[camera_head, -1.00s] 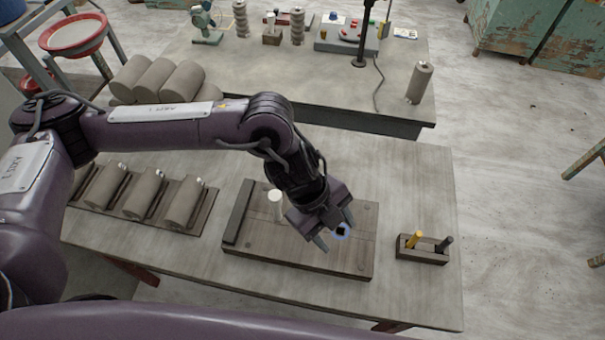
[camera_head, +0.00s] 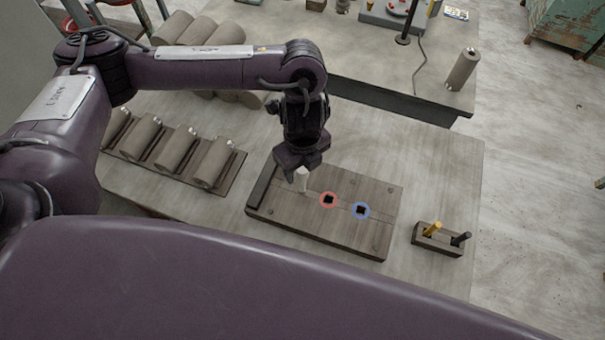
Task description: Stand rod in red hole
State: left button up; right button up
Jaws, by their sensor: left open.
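The pale rod (camera_head: 302,181) stands upright on the wooden board (camera_head: 345,233), left of the two ringed holes. Whether its foot sits in a hole of its own is hard to tell. The red hole (camera_head: 328,200) is a dark square opening with a red ring, and it is empty. A blue-ringed hole (camera_head: 361,210) is just right of it, also empty. My left gripper (camera_head: 301,174) points down at the rod's upper part with its jaws open; the fingers partly hide the rod's top. My right gripper is not in view.
A small wooden holder (camera_head: 421,241) with a yellow and a black tool stands right of the board. Grey clay cylinders (camera_head: 177,149) lie on a rack at the left. A dark raised strip (camera_head: 262,184) edges the board's left side. A second table (camera_head: 400,68) is behind.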

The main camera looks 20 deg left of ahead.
pick_arm(q)
jog(key=shift+f, duration=0.35)
jog(key=c, duration=1.2)
jog(key=shift+o, duration=0.2)
jog(key=shift+r, duration=0.15)
notch_tip(320, 180, up, 20)
jog(key=w+a+f+n+b, duration=0.1)
jog(key=a+f+n, duration=0.1)
jog(key=n, duration=1)
jog(key=w+a+f+n+b, duration=0.1)
jog(key=a+n, duration=0.4)
jog(key=n, duration=0.8)
notch_tip(320, 180, down, 2)
jog(key=shift+w+a+f+b, duration=0.15)
jog(key=shift+w+a+b, duration=0.1)
jog(key=shift+b, duration=0.5)
